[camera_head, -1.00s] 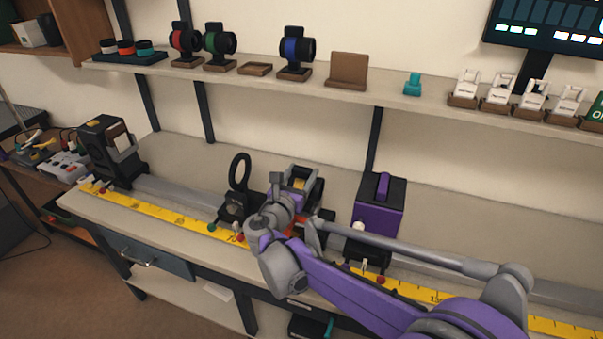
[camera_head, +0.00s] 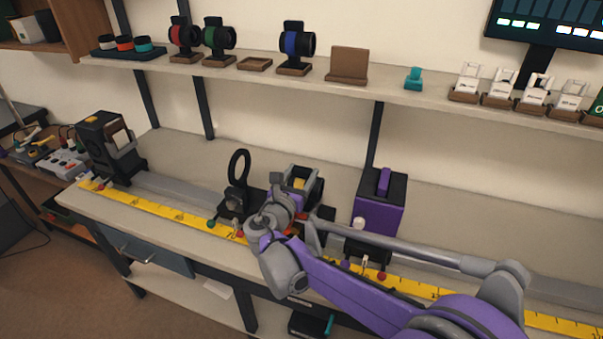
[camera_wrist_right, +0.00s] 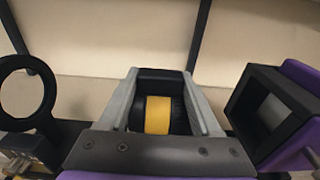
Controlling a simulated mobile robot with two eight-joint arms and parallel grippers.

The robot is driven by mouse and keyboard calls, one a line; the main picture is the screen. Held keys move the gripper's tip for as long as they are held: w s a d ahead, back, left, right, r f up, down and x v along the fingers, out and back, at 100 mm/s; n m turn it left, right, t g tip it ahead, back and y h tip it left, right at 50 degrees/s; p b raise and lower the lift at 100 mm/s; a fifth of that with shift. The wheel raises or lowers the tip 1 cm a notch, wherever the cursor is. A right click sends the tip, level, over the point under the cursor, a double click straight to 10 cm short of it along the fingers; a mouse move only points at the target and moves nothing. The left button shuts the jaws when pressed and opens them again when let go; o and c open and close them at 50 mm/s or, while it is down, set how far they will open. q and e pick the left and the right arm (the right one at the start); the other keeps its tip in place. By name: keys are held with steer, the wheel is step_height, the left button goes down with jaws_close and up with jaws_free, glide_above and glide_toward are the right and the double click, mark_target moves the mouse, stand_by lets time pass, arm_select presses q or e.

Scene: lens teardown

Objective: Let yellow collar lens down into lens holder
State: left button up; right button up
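The yellow collar lens (camera_wrist_right: 158,115), a black barrel with a yellow band, sits between the two grey fingers of my right gripper (camera_wrist_right: 165,100). The fingers appear closed on its sides. In the head view the lens (camera_head: 299,184) shows partly between the fingers of my right gripper (camera_head: 302,178), above the bench rail. An upright black ring on a stand (camera_head: 238,167) is just left of the gripper; it also shows in the wrist view (camera_wrist_right: 52,90). The lens's underside and whatever is directly below are hidden by my wrist, so I cannot tell whether it touches a holder. My left gripper is out of view.
A purple and black box (camera_head: 380,205) stands close to the right of the gripper. A yellow scale (camera_head: 170,212) runs along the bench front. A black lamp-like unit (camera_head: 108,145) is at the rail's left end. The shelf above holds red, green and blue lenses (camera_head: 297,45).

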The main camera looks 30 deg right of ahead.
steer(key=o, duration=0.5)
steer(key=v, duration=1)
steer(key=shift+s+a, duration=0.25)
steer(key=shift+a, duration=0.05)
steer(key=shift+s+d+m, duration=0.2)
steer(key=shift+s+m, duration=0.05)
steer(key=shift+m, duration=0.05)
steer(key=s+d+f+m+g+y+p, duration=0.2)
steer(key=s+f+m+g+y+p, duration=0.4)
steer(key=s+m, duration=0.75)
steer(key=s+a+f+m+y, duration=0.1)
steer(key=s+a+m+y, duration=0.1)
steer(key=a+m, duration=0.1)
steer(key=s+a+f+m+y+p, duration=0.1)
steer(key=s+a+m+y, duration=0.1)
steer(key=m, duration=0.3)
steer(key=s+a+f+m+y, duration=0.1)
steer(key=s+a+m+y, duration=0.2)
steer(key=a+m, duration=0.1)
steer(key=shift+s+f+p, duration=0.3)
steer(key=shift+s+p, duration=0.05)
steer(key=shift+p, duration=0.05)
